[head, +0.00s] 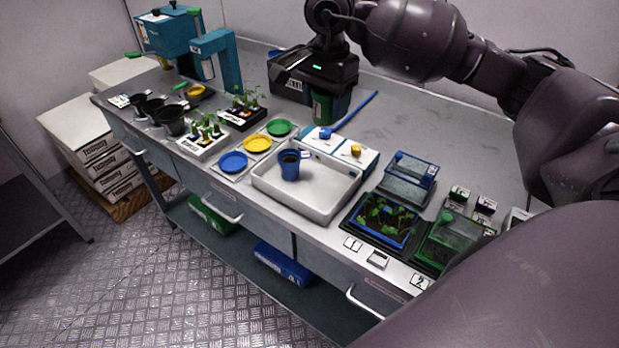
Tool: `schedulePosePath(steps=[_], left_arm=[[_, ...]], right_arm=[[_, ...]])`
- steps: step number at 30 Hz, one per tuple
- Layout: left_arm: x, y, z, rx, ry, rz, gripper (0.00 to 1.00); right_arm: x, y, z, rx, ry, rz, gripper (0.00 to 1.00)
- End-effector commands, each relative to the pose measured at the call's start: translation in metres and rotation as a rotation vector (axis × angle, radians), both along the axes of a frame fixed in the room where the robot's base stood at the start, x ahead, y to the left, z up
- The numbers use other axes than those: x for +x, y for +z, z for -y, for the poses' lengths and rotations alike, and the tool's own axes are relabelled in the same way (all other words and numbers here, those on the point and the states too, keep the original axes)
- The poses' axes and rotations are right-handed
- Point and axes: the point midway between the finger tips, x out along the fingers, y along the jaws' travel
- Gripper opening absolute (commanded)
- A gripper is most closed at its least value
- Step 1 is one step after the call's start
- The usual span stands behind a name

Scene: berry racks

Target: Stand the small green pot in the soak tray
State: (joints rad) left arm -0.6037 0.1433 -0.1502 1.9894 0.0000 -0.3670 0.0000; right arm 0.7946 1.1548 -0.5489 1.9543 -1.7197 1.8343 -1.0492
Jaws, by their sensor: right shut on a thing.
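My right gripper (322,94) is at the back of the bench, shut on the small green pot (320,108). The pot hangs between the fingers, which hide part of it; I cannot tell how far above the bench it is. The white soak tray (322,194) lies nearer the front, below the gripper in the picture and apart from it. A small blue pot (290,166) stands inside the tray towards its back left, and the rest of the tray floor is bare. My left gripper is not in view.
Blue (233,162), yellow (257,143) and green (279,128) saucers lie left of the tray. White blocks with a blue knob (325,133) and a yellow knob (356,150) stand behind it. A seedling tray (383,220) is at right. A blue rod (358,110) lies beside the gripper.

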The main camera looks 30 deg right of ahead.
Motion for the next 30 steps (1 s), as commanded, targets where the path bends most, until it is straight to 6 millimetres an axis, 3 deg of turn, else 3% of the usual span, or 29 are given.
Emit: schedulePosePath(steps=[6, 21, 30], left_arm=[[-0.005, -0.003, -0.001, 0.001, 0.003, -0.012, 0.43], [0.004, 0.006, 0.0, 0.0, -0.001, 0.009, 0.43], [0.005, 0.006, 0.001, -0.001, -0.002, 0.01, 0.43]], right_arm=[[0.0, -0.036, -0.002, -0.002, 0.001, -0.005, 0.35], [0.0, -0.141, -0.002, 0.0, 0.001, -0.004, 0.35], [0.001, -0.165, -0.002, -0.001, 0.001, -0.001, 0.35]])
